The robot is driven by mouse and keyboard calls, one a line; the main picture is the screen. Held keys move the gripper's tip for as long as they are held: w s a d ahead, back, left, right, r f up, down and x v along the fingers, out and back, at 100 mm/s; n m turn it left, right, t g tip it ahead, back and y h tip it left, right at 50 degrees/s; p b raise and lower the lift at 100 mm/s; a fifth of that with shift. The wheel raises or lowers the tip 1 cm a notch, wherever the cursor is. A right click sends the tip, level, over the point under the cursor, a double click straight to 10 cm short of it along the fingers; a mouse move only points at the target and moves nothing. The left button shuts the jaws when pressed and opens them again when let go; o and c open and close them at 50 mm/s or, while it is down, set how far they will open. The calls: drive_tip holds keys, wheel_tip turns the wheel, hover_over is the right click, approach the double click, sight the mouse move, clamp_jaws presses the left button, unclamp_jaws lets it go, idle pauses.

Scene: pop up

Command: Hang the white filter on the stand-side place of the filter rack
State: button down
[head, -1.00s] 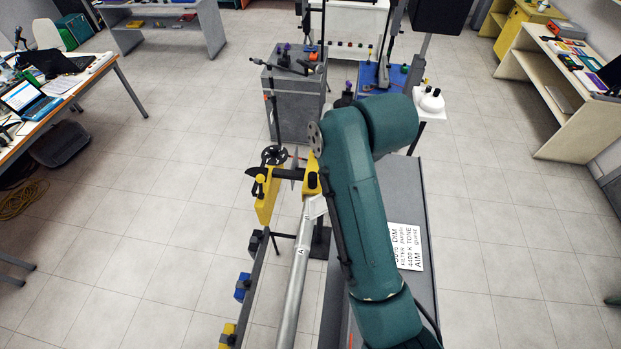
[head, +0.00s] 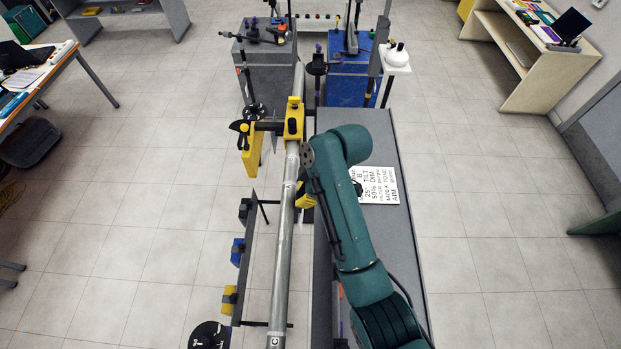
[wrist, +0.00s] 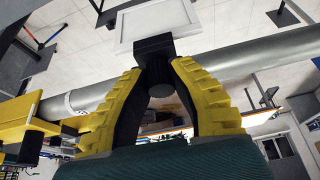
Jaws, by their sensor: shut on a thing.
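In the wrist view, my gripper (wrist: 158,72) has its yellow ridged fingers closed on a black holder (wrist: 153,46). In the head view, part of my gripper (head: 305,195) shows as yellow beside and under the long grey pipe; the filter is hidden there. A dark bar with black (head: 244,211), blue (head: 237,251) and yellow (head: 229,299) blocks runs left of the pipe. I cannot tell whether it is the filter rack.
The long grey pipe (head: 284,245) passes close to my gripper and carries a yellow clamp (head: 293,120). A grey bench (head: 400,245) with a white text card (head: 378,186) lies to the right. Open floor lies left of the dark bar.

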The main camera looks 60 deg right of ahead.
drive_tip(key=shift+s+a+f+n, duration=0.2)
drive_tip(key=shift+a+f+n, duration=0.15)
drive_tip(key=shift+a, duration=0.15)
drive_tip(key=shift+s+d, duration=0.7)
drive_tip(key=shift+s, duration=0.65)
drive_tip(key=shift+s+d, duration=0.7)
drive_tip(key=shift+s, duration=0.6)
drive_tip(key=shift+s+d, duration=0.7)
drive_tip(key=shift+s, duration=0.65)
drive_tip(key=shift+f+b, duration=0.3)
drive_tip(key=shift+f, duration=0.45)
drive_tip(key=c, duration=1)
unclamp_jaws()
drive_tip(key=shift+o, duration=0.2)
drive_tip(key=shift+r, duration=0.1)
